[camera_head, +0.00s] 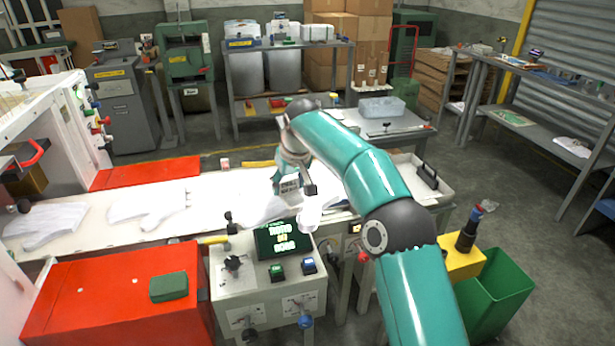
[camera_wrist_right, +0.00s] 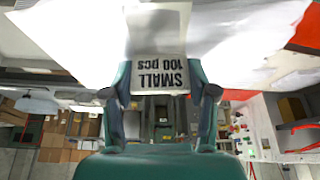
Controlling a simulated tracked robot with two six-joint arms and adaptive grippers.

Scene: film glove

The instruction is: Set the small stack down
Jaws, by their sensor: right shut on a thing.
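The small stack (camera_wrist_right: 160,72) shows in the right wrist view with a white label reading "SMALL 100 pcs", and pale film lies beyond the label. My right gripper (camera_wrist_right: 162,92) is shut on it, one finger at each side of the label. In the head view my right arm reaches over the pale belt or table (camera_head: 225,190), and the right gripper (camera_head: 291,182) points down near its front edge. My left gripper is not in view.
White flat glove-shaped films (camera_head: 150,205) lie along the belt to the left. A control box with a lit display (camera_head: 282,241) stands in front. A grey tray (camera_head: 433,190) lies to the right, and a green bin (camera_head: 497,290) stands at lower right.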

